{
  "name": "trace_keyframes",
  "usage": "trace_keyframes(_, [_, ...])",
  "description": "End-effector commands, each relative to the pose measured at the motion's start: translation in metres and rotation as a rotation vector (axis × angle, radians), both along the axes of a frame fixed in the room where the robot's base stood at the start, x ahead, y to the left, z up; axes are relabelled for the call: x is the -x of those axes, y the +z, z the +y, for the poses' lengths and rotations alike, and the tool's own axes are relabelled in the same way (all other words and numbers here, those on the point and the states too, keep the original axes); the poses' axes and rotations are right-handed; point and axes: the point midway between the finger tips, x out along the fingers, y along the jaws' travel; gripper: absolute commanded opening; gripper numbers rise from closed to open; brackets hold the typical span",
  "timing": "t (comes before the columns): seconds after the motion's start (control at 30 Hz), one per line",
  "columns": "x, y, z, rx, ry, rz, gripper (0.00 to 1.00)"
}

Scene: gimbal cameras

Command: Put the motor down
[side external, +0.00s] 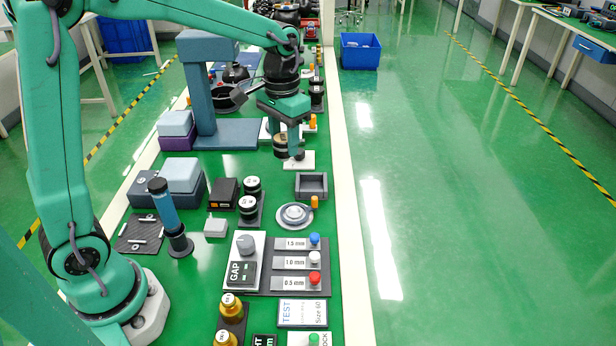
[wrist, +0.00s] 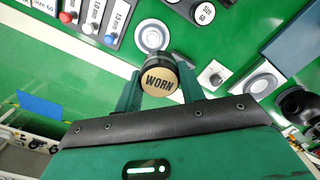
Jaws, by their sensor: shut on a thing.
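My gripper (wrist: 160,76) is shut on a motor with a gold top marked WORN (wrist: 160,81) and a dark body. In the wrist view its two green fingers stand on either side of it. In the side external view my gripper (side external: 291,145) points down over the far part of the green bench. The held motor shows there as a brown and black cylinder (side external: 280,147), partly hidden by the fingers. I cannot tell whether its base touches the surface under it. A pale round disc (wrist: 153,38) lies just beyond the motor in the wrist view.
A white square plate (side external: 299,163) and a grey tray (side external: 311,194) lie nearer than my gripper. A round grey disc (side external: 295,222) follows. A blue press frame (side external: 204,100) stands to the left. Black cylinders (side external: 252,186) and a button panel (side external: 294,283) occupy the near bench.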

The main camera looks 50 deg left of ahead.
Motion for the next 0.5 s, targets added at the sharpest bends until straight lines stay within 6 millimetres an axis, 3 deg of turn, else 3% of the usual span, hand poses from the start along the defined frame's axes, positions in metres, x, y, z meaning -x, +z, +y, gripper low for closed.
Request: trace_keyframes(0.5, [-0.042,-0.033,-0.077,0.000,-0.162,-0.001,0.12])
